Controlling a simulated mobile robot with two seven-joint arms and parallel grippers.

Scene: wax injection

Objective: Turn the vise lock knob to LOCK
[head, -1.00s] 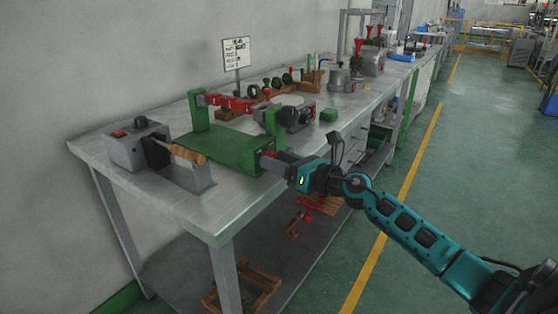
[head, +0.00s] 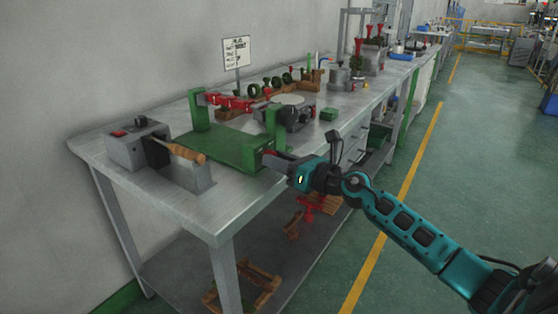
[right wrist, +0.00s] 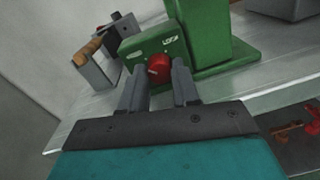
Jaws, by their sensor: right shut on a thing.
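The knob's pointing direction cannot be made out. My left gripper is not in view.
A grey box with a wooden-handled tool (head: 186,153) stands left of the vise. A sign (head: 237,52) stands at the back. The aisle floor at right is clear.

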